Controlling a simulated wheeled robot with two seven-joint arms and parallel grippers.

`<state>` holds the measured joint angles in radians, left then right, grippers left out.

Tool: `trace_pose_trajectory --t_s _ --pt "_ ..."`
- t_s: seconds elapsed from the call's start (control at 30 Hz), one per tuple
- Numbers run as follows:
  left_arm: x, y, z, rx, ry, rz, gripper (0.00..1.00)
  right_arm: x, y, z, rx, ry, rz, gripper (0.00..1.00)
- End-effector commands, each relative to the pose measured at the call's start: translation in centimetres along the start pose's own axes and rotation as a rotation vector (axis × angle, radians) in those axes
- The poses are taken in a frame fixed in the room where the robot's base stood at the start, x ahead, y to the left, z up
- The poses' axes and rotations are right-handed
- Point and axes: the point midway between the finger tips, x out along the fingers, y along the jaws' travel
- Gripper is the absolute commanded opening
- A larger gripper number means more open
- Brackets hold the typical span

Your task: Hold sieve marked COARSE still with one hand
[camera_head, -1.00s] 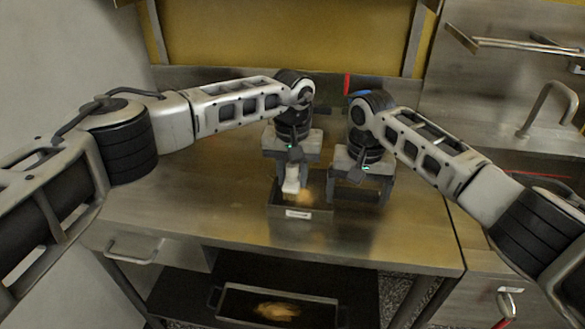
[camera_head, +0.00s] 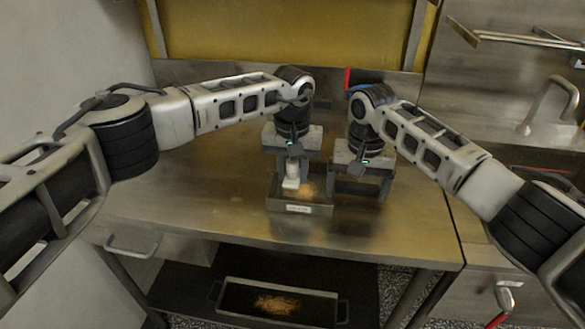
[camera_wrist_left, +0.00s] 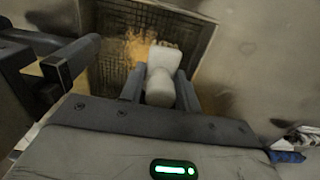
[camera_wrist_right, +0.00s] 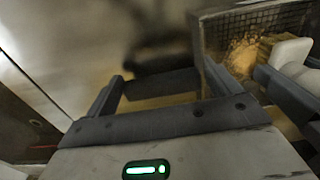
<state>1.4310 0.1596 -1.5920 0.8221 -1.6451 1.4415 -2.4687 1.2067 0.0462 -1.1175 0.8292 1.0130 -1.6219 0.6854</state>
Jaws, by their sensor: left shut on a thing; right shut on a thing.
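The sieve (camera_head: 318,210) is a dark shallow box with a pale label (camera_head: 297,208) on its front, too small to read. It sits on the steel worktop; its mesh (camera_wrist_left: 112,45) and some tan crumbs (camera_wrist_left: 138,45) show in the left wrist view. My left gripper (camera_head: 291,172) is shut on a white brush-like tool (camera_wrist_left: 160,82), held in the sieve over the mesh. My right gripper (camera_head: 360,190) is at the sieve's right side, shut on it; the grip itself is partly hidden. The sieve wall (camera_wrist_right: 265,18) also shows in the right wrist view.
A tray (camera_head: 230,284) with tan crumbs (camera_head: 277,303) stands on the shelf below the worktop (camera_head: 190,205). The worktop is clear left of the sieve and along its front edge. A sink tap (camera_head: 553,100) is at the right.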

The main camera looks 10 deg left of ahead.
Motion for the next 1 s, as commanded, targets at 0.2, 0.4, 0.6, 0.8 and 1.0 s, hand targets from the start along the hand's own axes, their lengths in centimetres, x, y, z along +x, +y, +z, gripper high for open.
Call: trace_pose_trajectory --t_s 0.2,0.4,0.6,0.8,1.0 --pt "0.3 0.0 0.0 0.001 0.000 0.000 0.14 -0.1 0.0 0.0 0.000 0.001 -0.001 0.64" --pt "0.5 0.1 0.0 0.001 0.000 -0.001 0.14 -0.1 0.0 0.0 0.000 0.001 -0.001 0.64" --pt "0.5 1.0 0.0 0.001 0.000 0.000 0.14 -0.1 -0.1 0.0 -0.001 0.001 -0.002 0.64" --pt "0.5 2.0 0.0 0.000 -0.001 0.000 0.14 -0.1 -0.1 0.0 -0.001 0.002 -0.003 0.64" --pt "0.5 2.7 0.1 0.003 -0.001 0.002 0.14 -0.1 -0.2 0.0 -0.003 0.002 -0.004 0.64"
